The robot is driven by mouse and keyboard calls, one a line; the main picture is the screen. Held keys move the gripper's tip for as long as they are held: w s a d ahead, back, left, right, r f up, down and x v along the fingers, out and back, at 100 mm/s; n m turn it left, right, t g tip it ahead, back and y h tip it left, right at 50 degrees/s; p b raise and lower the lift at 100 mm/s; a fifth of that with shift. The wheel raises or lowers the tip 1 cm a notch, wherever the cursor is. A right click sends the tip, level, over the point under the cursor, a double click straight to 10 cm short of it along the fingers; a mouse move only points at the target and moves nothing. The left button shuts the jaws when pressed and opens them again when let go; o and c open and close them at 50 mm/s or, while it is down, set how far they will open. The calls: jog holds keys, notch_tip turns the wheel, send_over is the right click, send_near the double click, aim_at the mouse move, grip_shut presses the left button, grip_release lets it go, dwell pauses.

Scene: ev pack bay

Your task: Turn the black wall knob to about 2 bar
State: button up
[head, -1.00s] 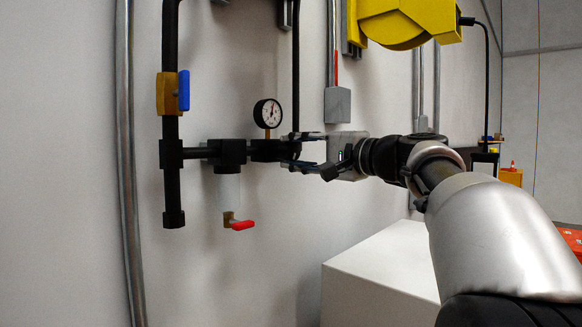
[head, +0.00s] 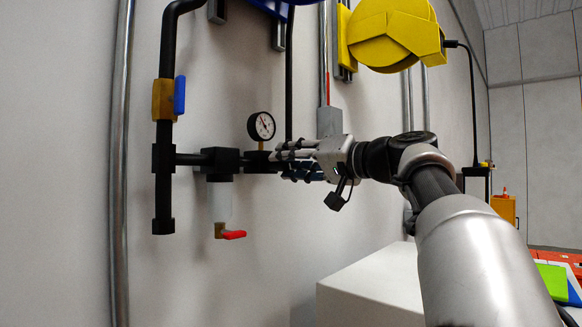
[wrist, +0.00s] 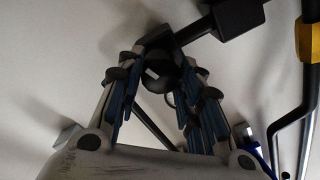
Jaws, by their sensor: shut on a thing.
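The black wall knob (wrist: 160,68) is a dark round shape between the fingertips in the wrist view. In the head view my fingers hide it, at the right end of the black pipe fitting. My gripper (wrist: 160,80) is shut on the knob, with a blue-lined finger on each side. In the head view my gripper (head: 272,160) reaches left to the fitting, below and right of the round gauge (head: 261,126). The gauge has a white face and dark rim; its reading is too small to tell.
Left of the gauge are a blue-handled valve (head: 179,95), a clear bowl (head: 219,202) and a red-handled drain (head: 234,235). A yellow reel (head: 393,34) hangs above my arm. A white box (head: 372,285) stands below it. A grey conduit (head: 121,180) runs down the wall at left.

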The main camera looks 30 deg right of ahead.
jog(key=shift+n, duration=0.3)
jog(key=o, duration=1.1)
jog(key=shift+c, duration=0.2)
jog(key=v, duration=1.2)
